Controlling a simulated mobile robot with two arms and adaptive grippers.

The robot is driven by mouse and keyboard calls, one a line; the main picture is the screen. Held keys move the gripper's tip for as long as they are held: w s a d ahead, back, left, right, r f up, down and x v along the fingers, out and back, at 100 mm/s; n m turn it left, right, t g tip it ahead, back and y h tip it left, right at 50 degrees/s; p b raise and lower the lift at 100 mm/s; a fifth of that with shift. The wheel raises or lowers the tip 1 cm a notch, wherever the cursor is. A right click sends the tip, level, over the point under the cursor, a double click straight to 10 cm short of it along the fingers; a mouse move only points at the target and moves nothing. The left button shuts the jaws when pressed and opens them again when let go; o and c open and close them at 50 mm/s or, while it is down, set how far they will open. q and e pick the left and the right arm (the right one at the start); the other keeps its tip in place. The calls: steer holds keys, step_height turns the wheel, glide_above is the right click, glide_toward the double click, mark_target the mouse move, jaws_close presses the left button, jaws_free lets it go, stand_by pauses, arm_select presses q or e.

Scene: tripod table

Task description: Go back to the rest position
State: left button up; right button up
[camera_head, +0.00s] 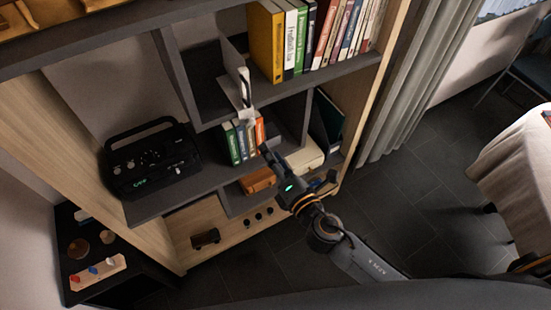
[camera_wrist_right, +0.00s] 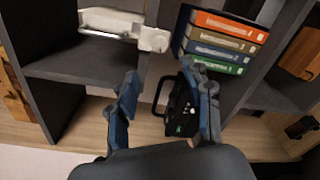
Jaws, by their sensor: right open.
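My right gripper (camera_head: 270,155) is in front of the shelf unit (camera_head: 165,205), with its arm reaching up from the lower right. In the right wrist view, its two blue-grey fingers (camera_wrist_right: 160,82) are spread apart with nothing between them. Behind them is a dark shelf divider, and a black radio (camera_wrist_right: 182,110) shows farther back near the right finger. In the head view the gripper is close to the small row of books (camera_head: 243,138), with no clear contact. My left gripper is not in view.
The black radio (camera_head: 150,165) stands on the left shelf. Taller books (camera_head: 300,40) fill the upper shelf. A brown box (camera_head: 257,180) sits low behind my gripper. A covered table (camera_head: 520,165) stands at the right. The floor (camera_head: 400,210) between is clear.

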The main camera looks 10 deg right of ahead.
steer(key=shift+s+d, duration=0.25)
steer(key=shift+s, duration=0.4)
steer(key=s+d+f+m+g+h, duration=0.2)
steer(key=s+d+f+m, duration=0.15)
steer(key=f, duration=0.75)
steer(key=s+d+f+m+g+h, duration=0.1)
steer(key=s+d+f+m+g, duration=0.25)
steer(key=f, duration=0.75)
steer(key=s+d+f+m+g+h, duration=0.2)
steer(key=d+f+m, duration=0.25)
steer(key=f, duration=0.65)
steer(key=s+d+f+m+g, duration=0.1)
steer(key=s+f+m, duration=0.3)
steer(key=s, duration=0.6)
steer(key=s+d+f+m+g, duration=0.2)
steer(key=s+f+m+g, duration=0.2)
steer(key=s+f, duration=0.4)
steer(key=s+d+f+m+g, duration=0.1)
steer(key=s+f+m+g, duration=0.2)
steer(key=s+f+m, duration=0.3)
steer(key=s+b, duration=0.1)
steer(key=s, duration=0.4)
steer(key=shift+s+d+h, duration=0.3)
steer(key=shift+s+d, duration=0.1)
